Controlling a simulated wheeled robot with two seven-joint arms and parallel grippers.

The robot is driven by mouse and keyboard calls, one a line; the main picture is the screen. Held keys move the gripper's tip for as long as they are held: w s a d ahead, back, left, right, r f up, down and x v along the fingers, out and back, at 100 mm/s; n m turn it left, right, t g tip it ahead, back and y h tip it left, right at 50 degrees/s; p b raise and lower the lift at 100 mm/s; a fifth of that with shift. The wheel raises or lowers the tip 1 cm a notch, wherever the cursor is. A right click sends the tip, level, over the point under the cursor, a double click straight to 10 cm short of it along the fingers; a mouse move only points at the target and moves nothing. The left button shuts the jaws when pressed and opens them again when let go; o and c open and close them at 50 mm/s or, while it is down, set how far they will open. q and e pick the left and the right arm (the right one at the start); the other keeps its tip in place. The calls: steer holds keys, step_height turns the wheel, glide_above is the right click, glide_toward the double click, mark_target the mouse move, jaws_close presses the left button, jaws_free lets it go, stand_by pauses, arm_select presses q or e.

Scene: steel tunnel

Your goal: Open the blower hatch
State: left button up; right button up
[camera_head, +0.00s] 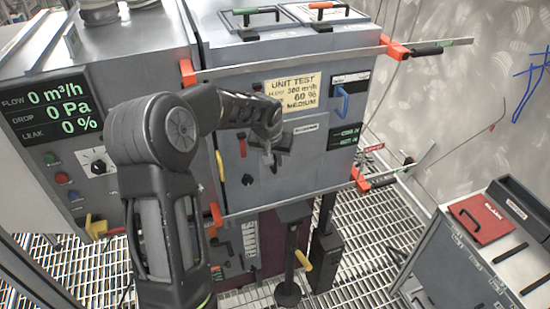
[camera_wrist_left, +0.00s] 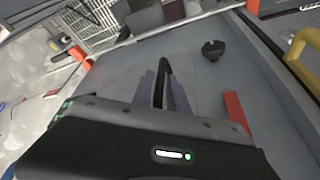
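The blower hatch (camera_head: 306,170) is a flat grey panel with a small label, low on the front of the grey cabinet; it looks shut. My left arm reaches across the head view, and my left gripper (camera_head: 271,148) is at the hatch's left part. In the left wrist view a dark curved handle (camera_wrist_left: 162,72) stands between the two fingers of my left gripper (camera_wrist_left: 165,92). I cannot tell whether the fingers press on it. A dark knob (camera_wrist_left: 212,49) is on the surface beyond. My right gripper is not in view.
Steel rails with orange clamps (camera_head: 395,48) run across the cabinet above and below the hatch. A yellow test sign (camera_head: 292,91) and a blue handle (camera_head: 342,101) are above it. A black post (camera_head: 290,262) stands below; a grey cart (camera_head: 475,265) is at right on the grating.

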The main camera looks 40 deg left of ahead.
arm_select(q)
jaws_close()
stand_by(1.2)
